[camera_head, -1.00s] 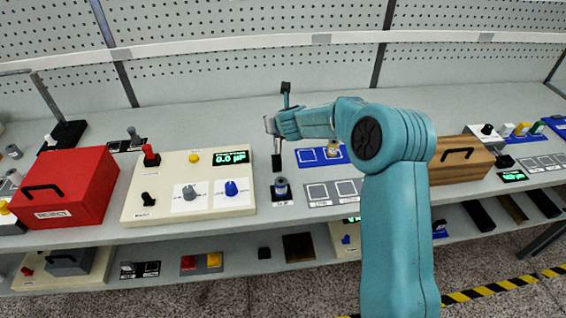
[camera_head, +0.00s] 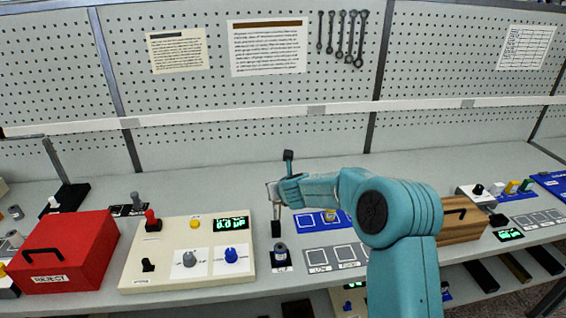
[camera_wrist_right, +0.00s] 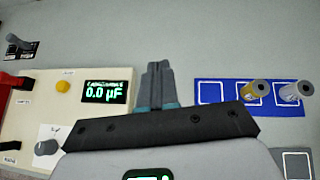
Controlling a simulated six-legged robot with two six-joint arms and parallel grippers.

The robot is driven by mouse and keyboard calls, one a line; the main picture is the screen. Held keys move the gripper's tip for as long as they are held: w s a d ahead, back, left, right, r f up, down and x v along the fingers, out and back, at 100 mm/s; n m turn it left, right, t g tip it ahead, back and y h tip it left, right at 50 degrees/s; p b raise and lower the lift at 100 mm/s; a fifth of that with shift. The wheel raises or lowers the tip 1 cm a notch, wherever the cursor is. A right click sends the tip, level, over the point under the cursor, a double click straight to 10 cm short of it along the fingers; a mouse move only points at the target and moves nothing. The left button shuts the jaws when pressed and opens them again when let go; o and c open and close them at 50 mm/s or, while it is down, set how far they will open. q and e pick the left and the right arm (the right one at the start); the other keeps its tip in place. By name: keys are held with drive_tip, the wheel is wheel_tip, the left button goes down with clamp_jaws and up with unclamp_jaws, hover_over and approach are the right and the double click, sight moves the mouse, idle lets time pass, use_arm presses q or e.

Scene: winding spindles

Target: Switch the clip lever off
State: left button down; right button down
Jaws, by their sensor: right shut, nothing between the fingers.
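No readable label marks the clip lever, so I cannot tell which lever it is. A grey lever (camera_head: 136,199) stands on small black plates behind the cream panel (camera_head: 133,250); it also shows at the upper left of the right wrist view (camera_wrist_right: 14,42). My right gripper (camera_head: 276,229) points down between the panel and the blue mat, touching no lever. Its fingers (camera_wrist_right: 158,70) are shut and empty in the right wrist view. My left gripper is not in view.
A red box (camera_head: 85,235) stands left of the panel. The panel has a yellow button (camera_head: 195,223), a grey knob (camera_head: 190,258), a blue knob (camera_head: 231,255) and a display. A blue mat (camera_head: 300,224) lies right of my gripper. The bench behind is mostly clear.

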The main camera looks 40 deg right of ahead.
wheel_tip(320, 180, up, 10)
drive_tip(key=s+p, duration=0.1)
drive_tip(key=p, duration=0.3)
drive_tip(key=shift+d+p, duration=0.3)
drive_tip(key=shift+d, duration=0.1)
drive_tip(key=shift+s, duration=0.1)
